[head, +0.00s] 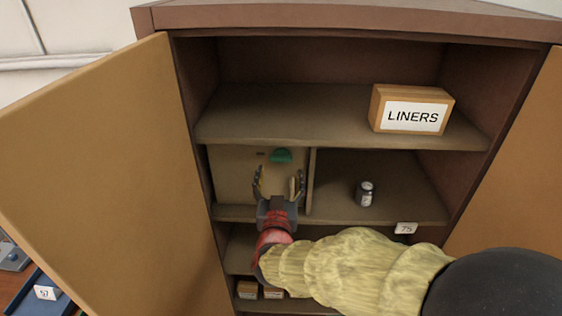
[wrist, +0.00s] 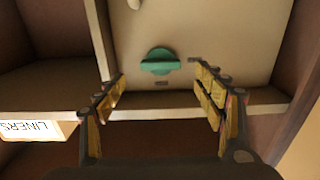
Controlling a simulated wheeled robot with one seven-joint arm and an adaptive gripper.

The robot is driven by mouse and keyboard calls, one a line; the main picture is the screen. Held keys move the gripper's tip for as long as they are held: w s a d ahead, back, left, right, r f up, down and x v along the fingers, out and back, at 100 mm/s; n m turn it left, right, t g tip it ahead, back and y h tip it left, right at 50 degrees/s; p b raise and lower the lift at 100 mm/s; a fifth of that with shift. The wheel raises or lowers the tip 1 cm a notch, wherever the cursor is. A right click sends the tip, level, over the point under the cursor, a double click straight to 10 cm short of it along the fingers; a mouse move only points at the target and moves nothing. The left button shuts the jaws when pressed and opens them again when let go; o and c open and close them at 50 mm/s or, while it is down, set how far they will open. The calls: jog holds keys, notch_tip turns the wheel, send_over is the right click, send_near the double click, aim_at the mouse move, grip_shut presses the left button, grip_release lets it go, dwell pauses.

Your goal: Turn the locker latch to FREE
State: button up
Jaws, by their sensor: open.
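The locker is a pale door panel (head: 231,172) in the left bay of the cabinet's middle shelf. Its latch is a green round knob with a raised bar, high on the panel in the head view (head: 281,155) and upper middle in the wrist view (wrist: 160,63). The bar lies level across the wrist picture. Small dark marks beside the knob are too small to read. My gripper (head: 279,181) is open and empty in front of the panel. In the wrist view its fingers (wrist: 157,74) are spread on either side of the latch, apart from it.
The cabinet's open doors stand left (head: 105,165) and right (head: 520,170). A LINERS box (head: 411,109) sits on the shelf above. A small jar (head: 365,193) stands in the bay right of the locker, beyond a divider (head: 311,180).

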aim_at(281, 161)
jog(key=w+p, duration=0.1)
jog(key=w, duration=0.5)
jog(key=shift+w, duration=0.15)
jog(key=shift+c, duration=1)
jog(key=c, duration=1)
jog(key=shift+o, duration=0.2)
